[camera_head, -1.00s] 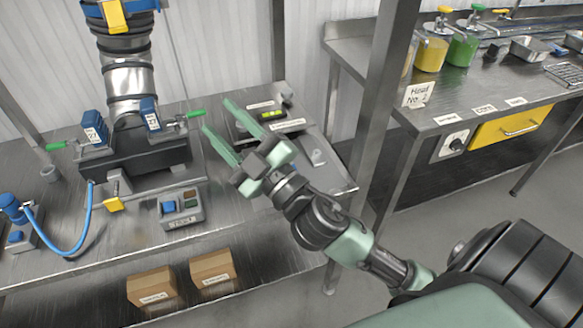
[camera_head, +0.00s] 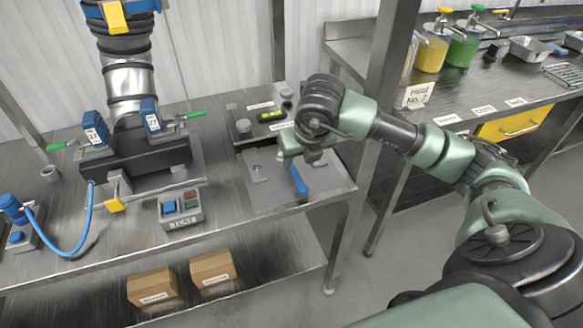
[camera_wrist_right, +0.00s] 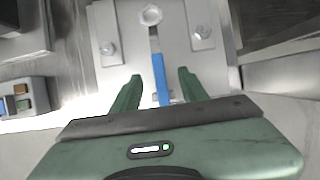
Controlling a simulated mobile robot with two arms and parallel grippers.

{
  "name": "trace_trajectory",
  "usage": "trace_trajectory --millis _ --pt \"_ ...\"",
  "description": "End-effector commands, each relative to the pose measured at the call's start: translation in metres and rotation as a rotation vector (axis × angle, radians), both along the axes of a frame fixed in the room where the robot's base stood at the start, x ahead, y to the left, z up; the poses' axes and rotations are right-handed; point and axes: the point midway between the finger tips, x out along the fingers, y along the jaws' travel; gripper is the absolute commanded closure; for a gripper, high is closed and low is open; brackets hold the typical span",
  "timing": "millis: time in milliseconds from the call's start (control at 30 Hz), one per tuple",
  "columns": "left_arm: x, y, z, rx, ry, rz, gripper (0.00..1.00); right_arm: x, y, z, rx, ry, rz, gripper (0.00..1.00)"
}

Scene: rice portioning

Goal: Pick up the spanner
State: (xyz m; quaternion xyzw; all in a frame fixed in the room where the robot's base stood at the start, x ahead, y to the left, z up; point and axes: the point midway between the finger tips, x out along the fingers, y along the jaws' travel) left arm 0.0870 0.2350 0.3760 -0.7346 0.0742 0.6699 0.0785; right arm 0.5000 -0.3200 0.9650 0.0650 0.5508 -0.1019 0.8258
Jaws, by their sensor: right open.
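The spanner has a blue handle (camera_head: 299,181) and lies on a grey metal plate (camera_head: 268,198) at the right end of the bench. In the right wrist view its blue handle (camera_wrist_right: 160,74) runs between my fingers, and its metal ring head (camera_wrist_right: 151,15) lies beyond them. My right gripper (camera_wrist_right: 159,78) is open, with one finger on each side of the handle, not closed on it. In the head view my right gripper (camera_head: 288,146) is above the plate, and its wrist hides part of the spanner. My left gripper is not in view.
A block with a green spirit level (camera_head: 270,115) is behind the plate. A button box (camera_head: 181,210) and a dark clamp unit with green handles (camera_head: 136,155) are to the left. A steel post (camera_head: 375,130) stands close to my right arm.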

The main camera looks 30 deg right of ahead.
Motion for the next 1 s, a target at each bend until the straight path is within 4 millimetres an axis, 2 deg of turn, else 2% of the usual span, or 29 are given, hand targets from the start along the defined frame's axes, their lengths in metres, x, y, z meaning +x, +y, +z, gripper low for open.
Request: trace_trajectory --millis 400,533,733,800,900,1000 --pt "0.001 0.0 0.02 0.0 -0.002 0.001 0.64 0.02 -0.003 -0.052 0.005 0.005 0.002 0.56" --pt "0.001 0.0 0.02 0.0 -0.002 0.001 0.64 0.024 -0.004 -0.059 0.004 0.001 0.005 0.56" --pt "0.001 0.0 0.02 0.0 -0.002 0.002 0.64 0.024 -0.004 -0.06 0.004 0.001 0.006 0.56" --pt "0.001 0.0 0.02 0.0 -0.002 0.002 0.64 0.024 -0.004 -0.06 0.004 0.001 0.006 0.76" --pt "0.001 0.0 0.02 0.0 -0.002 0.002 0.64 0.024 -0.003 -0.06 0.004 0.001 0.006 1.0" --pt "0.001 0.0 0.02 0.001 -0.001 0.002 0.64 0.024 -0.003 -0.06 0.004 0.001 0.006 1.0"
